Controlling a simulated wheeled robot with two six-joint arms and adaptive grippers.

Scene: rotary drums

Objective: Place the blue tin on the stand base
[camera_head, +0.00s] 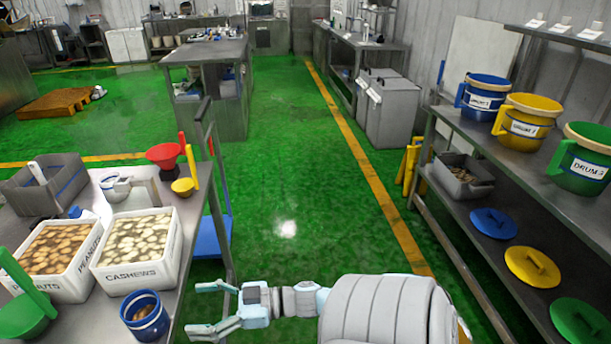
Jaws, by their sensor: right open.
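The blue tin (146,318) stands upright near the front right edge of the left table. It has a pale band and holds something brown. My right gripper (203,308) points left, its two fingers spread and empty. It is just right of the tin in the picture and apart from it; the height difference is hard to judge. A small white and grey stand-like device (140,193) with a blue-rimmed cup sits farther back on the same table. I cannot tell for certain whether it is the stand base. My left gripper is not in view.
White peanut (80,267) and cashew (175,255) bins stand behind the tin. A green scoop (25,312) is at the left. Red (165,155) and yellow (183,187) scoops lie behind. Labelled drums (528,122) and lids stand on the right shelves. The green floor between is clear.

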